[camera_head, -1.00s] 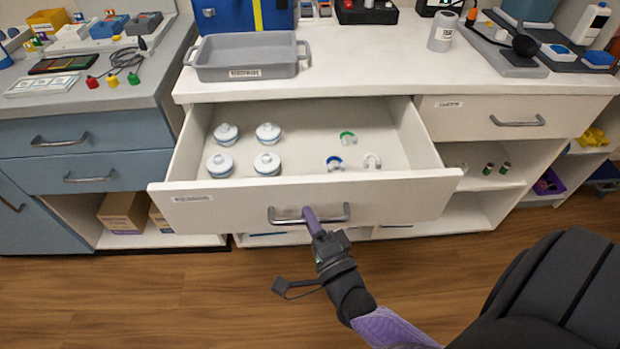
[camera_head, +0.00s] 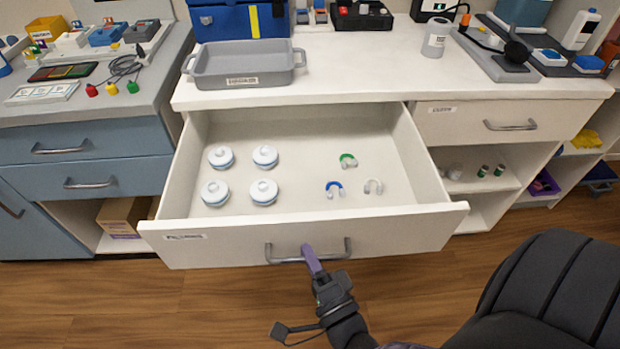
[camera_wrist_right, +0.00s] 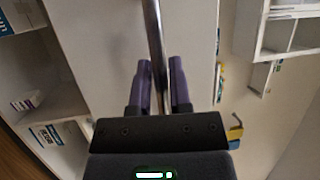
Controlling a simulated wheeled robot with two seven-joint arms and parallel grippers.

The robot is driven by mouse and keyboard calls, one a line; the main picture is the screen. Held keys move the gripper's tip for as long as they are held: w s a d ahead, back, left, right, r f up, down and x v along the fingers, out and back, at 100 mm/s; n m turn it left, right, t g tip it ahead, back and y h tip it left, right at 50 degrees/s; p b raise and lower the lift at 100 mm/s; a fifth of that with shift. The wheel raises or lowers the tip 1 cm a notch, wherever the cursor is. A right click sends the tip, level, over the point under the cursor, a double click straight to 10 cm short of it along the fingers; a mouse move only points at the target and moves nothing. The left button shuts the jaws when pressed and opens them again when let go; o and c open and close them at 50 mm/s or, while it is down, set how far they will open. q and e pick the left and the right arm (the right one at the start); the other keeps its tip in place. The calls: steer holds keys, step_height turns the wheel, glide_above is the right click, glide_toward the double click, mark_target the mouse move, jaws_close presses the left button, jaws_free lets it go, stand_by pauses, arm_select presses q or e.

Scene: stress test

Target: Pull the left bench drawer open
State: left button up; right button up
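The left bench drawer (camera_head: 215,248) is white and stands far out from the bench, its inside showing. It holds several white lidded jars with blue rims (camera_head: 221,157), and a green (camera_head: 348,161), a blue (camera_head: 334,188) and a white (camera_head: 373,186) curved piece. My right gripper (camera_head: 309,254) is at the drawer's metal bar handle (camera_head: 336,254). My left gripper is not in view.
A grey tray (camera_head: 243,83) stands on the white bench top (camera_head: 365,75) above the drawer. A second drawer (camera_head: 485,121) at the right is shut. A blue-grey cabinet (camera_head: 95,140) stands at the left. Open wooden floor (camera_head: 200,310) lies in front.

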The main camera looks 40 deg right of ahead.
steer(key=o, duration=0.3)
steer(key=shift+s, duration=0.15)
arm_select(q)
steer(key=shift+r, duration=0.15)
arm_select(e)
steer(key=v, duration=0.9)
steer(key=shift+s, duration=0.35)
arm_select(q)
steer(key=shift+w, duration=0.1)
